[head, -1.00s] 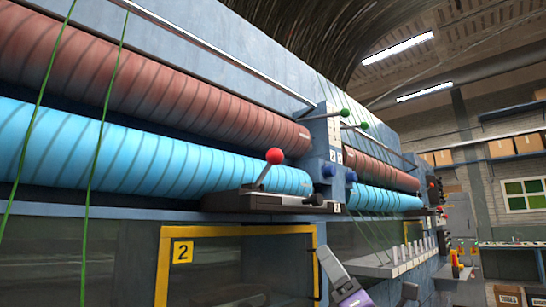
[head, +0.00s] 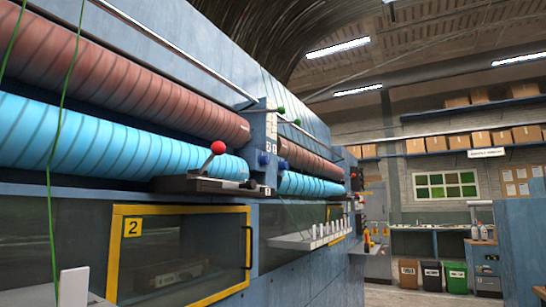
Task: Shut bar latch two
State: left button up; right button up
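The machine (head: 290,230) fills the left half of the head view, with a red roller (head: 150,92) above a blue roller (head: 110,140). A lever with a red ball knob (head: 218,147) stands tilted on a dark base (head: 205,184) above the yellow-framed window marked 2 (head: 133,228). Two short levers with green knobs, one nearer (head: 281,109) and one farther (head: 297,122), stick out by the thin bar at the roller ends. I cannot tell from the view which part is bar latch two, or whether it is shut. Neither gripper shows.
A white ledge with several upright pegs (head: 305,240) juts from the machine. A green strand (head: 50,180) hangs at left. Bins (head: 430,274), shelves with boxes (head: 470,140) and a blue partition (head: 520,240) stand at right. Floor shows between machine and bins.

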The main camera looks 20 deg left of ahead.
aim_at(217, 148)
jog(key=z, duration=1)
jog(key=i, duration=1.2)
jog(key=u, duration=2.7)
